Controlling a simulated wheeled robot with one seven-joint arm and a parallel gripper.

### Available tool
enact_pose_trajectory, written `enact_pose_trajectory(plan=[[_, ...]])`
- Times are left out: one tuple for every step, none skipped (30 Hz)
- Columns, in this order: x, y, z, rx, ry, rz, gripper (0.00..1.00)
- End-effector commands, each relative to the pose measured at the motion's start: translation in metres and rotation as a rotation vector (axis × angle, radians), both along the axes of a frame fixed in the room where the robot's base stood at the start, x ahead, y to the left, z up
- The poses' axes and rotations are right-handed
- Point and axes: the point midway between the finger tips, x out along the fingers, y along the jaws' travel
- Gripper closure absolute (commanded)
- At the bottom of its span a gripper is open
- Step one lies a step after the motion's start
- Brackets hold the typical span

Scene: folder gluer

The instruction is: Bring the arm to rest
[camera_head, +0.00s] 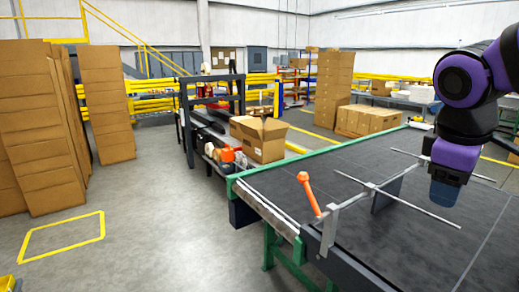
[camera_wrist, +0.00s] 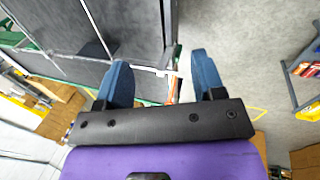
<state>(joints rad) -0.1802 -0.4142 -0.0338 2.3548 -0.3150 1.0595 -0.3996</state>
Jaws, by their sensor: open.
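My gripper (camera_wrist: 160,82) shows in the wrist view with its two blue fingers spread apart and nothing held between them. Beyond the gap are the edge of a dark table and an orange handle (camera_wrist: 174,72), apart from the fingers as far as I can tell. In the head view my purple and black arm comes in from the right, and my gripper (camera_head: 444,194) hangs over the dark table (camera_head: 285,185), pointing down. The fingertips look clear of the metal rods (camera_head: 400,200), though the exact height is hard to tell.
An orange handle (camera_head: 309,193) stands up at the table's near edge, beside a metal bracket. An open cardboard box (camera_head: 262,140) sits past the table's far left corner. Tall carton stacks (camera_head: 35,130) stand at left. Grey floor (camera_head: 150,220) is free at front left.

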Motion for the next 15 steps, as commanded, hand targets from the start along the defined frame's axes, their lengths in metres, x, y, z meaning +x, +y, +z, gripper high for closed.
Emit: enact_pose_trajectory(plan=[[-0.012,-0.001,0.002,0.043,-0.040,-0.062,0.38],[-0.017,-0.001,0.002,0.070,-0.062,-0.100,0.38],[-0.025,-0.001,0.003,0.106,-0.092,-0.149,0.38],[-0.030,-0.001,0.003,0.133,-0.111,-0.186,0.38],[-0.036,0.000,0.004,0.160,-0.132,-0.224,0.38],[-0.043,0.001,0.004,0.196,-0.161,-0.273,0.38],[-0.048,0.001,0.004,0.224,-0.181,-0.309,0.38],[-0.053,0.002,0.004,0.250,-0.200,-0.345,0.38],[-0.058,0.003,0.004,0.283,-0.224,-0.388,0.38],[-0.063,0.004,0.004,0.306,-0.241,-0.419,0.38],[-0.066,0.005,0.004,0.328,-0.255,-0.448,0.38],[-0.071,0.006,0.003,0.354,-0.275,-0.483,0.38],[-0.073,0.006,0.003,0.373,-0.286,-0.505,0.38],[-0.076,0.007,0.003,0.388,-0.297,-0.526,0.38],[-0.078,0.008,0.003,0.406,-0.308,-0.549,0.38]])
